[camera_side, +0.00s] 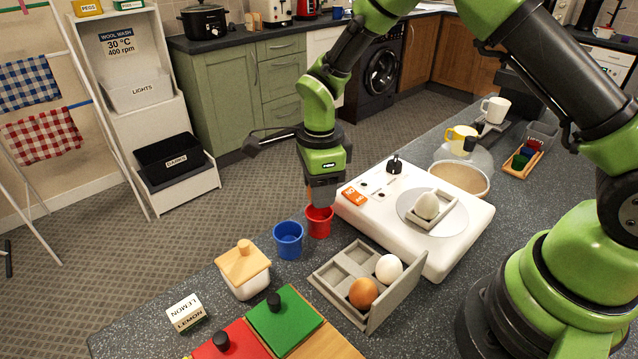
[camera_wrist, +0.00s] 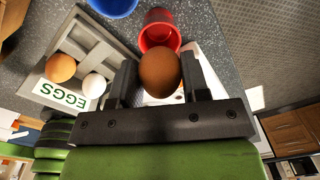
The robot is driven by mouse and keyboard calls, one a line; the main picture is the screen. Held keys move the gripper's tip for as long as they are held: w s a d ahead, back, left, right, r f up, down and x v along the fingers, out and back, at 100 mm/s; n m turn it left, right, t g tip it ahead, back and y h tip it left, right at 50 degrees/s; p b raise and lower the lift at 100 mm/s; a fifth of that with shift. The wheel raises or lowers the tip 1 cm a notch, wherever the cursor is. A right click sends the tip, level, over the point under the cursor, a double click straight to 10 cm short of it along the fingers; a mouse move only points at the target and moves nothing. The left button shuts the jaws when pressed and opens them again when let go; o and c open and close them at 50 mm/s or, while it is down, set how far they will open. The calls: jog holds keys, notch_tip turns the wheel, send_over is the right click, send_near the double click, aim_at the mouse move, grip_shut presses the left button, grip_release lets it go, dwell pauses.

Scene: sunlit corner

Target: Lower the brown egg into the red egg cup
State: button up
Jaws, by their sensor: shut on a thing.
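The red egg cup (camera_side: 319,222) stands upright on the dark counter beside the blue cup, left of the white machine. My gripper (camera_side: 321,198) is directly over it, pointing down. In the wrist view my gripper (camera_wrist: 160,82) is shut on a brown egg (camera_wrist: 160,73), held between its two fingers. Beyond the egg the open mouth of the red egg cup (camera_wrist: 160,32) shows, and the egg overlaps its near rim. I cannot tell whether egg and cup touch. In the side view the held egg is mostly hidden by the fingers.
The egg tray (camera_side: 330,275) holds another brown egg (camera_side: 363,293) and a white egg (camera_side: 389,268). A blue cup (camera_side: 288,240) stands close left of the red one. A lidded pot (camera_side: 243,270) is nearer the front.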

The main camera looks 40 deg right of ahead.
jog(key=shift+f, duration=0.1)
jog(key=o, duration=0.7)
jog(key=shift+o, duration=0.2)
notch_tip(320, 180, up, 10)
jog(key=shift+f, duration=0.15)
jog(key=s+d+r+n+t, duration=0.1)
jog(key=s+r+n+t, duration=0.1)
jog(key=s+r+n, duration=0.45)
jog(key=s+d+r+n+t+y, duration=0.1)
jog(key=s+r+n+t, duration=0.1)
jog(key=s+n, duration=0.4)
jog(key=s+d+r+n+t+y, duration=0.1)
jog(key=s+r+n+t, duration=0.1)
jog(key=s+r+n, duration=0.2)
jog(key=s+n, duration=0.3)
jog(key=s, duration=0.1)
jog(key=shift+r+t, duration=0.4)
